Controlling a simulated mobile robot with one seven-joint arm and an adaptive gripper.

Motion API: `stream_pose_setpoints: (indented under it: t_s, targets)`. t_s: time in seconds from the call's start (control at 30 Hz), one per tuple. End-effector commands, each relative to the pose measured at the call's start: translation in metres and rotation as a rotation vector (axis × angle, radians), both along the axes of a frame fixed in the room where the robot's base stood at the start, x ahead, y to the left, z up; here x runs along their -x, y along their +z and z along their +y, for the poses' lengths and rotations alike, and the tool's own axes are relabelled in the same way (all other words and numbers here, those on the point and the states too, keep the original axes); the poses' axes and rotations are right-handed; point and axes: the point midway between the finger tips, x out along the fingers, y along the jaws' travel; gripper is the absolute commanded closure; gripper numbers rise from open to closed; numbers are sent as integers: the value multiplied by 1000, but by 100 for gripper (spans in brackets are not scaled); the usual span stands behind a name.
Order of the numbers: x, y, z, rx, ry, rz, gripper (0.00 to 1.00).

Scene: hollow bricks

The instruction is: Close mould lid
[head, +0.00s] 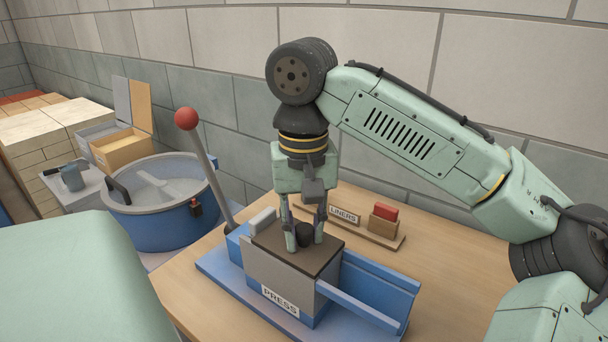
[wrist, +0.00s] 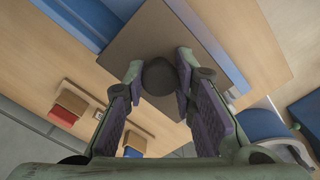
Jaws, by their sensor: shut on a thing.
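The press (head: 280,294) is a blue and grey machine on the wooden table, with a "PRESS" label on its front. Its mould lid (head: 325,259) is a flat dark brown plate lying level on top of the grey mould box. A round black knob (head: 304,236) stands on the lid. My gripper (head: 305,242) points down over the lid with its fingers on both sides of the knob, shut on it. In the wrist view the knob (wrist: 160,77) sits between the fingertips, with the lid (wrist: 165,40) behind it. The lid's far edge is partly hidden by the gripper.
A lever with a red ball (head: 187,118) rises at the press's left. A blue trough (head: 375,295) extends right. Behind stands a "LINERS" rack (head: 345,215) with a red block. A blue mixing tub (head: 160,220) is left. The table's right side is clear.

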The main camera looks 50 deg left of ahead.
Motion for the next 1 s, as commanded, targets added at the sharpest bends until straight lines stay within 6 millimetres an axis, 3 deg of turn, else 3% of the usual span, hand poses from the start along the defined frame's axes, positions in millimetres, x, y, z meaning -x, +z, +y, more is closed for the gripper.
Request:
stream_pose_setpoints:
  t_s: [0.07,0.1,0.4,0.77,1.0]
  targets:
    - [1,1,3,-13,2,2,100]
    - [1,1,3,-13,2,2,75]
    - [1,1,2,-9,2,1,55]
    - [1,4,2,-6,1,0,54]
    - [0,43,2,-7,-2,-4,54]
